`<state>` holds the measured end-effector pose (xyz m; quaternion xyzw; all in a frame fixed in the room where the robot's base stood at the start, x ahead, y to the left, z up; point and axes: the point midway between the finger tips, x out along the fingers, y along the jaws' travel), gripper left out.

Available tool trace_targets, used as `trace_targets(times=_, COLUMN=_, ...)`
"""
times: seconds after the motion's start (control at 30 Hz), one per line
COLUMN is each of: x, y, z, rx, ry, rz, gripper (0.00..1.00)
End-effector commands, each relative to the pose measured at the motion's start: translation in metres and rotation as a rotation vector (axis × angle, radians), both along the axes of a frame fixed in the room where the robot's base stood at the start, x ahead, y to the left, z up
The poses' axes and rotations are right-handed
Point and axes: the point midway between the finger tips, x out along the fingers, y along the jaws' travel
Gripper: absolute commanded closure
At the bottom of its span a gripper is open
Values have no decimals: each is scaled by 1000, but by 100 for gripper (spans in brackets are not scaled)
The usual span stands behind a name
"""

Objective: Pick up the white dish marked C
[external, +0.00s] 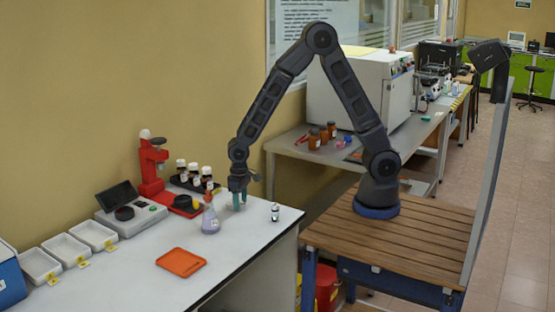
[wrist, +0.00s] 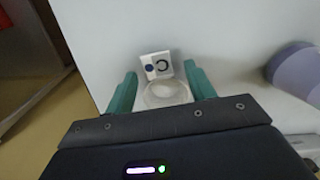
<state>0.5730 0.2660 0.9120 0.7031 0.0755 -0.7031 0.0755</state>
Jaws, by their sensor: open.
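Three white rectangular dishes stand in a row at the left end of the white bench in the external view: a front one (external: 38,268), a middle one (external: 66,251) and a back one (external: 94,235). Each has a small yellow tag; the letters are too small to read, so I cannot tell which is C. My gripper (external: 239,203) points down over the bench's right part, far right of the dishes, its teal fingers apart.
A flask with purplish liquid (external: 210,220) stands just left of my gripper; a small vial (external: 275,212) stands to its right. An orange tray (external: 181,263), a scale-like device (external: 131,216), a red stand (external: 151,170) and dark bottles (external: 194,174) occupy the bench.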

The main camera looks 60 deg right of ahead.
Motion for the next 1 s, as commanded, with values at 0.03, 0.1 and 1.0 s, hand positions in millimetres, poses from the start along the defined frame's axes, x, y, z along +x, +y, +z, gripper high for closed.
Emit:
trace_targets(times=0.03, x=0, y=0, z=-1, rx=0, ry=0, rz=0, gripper=45)
trace_targets(times=0.1, x=0, y=0, z=-1, rx=0, ry=0, rz=0, gripper=45)
trace_targets(times=1.0, x=1, y=1, z=26, rx=3, ry=-3, rz=0, gripper=94)
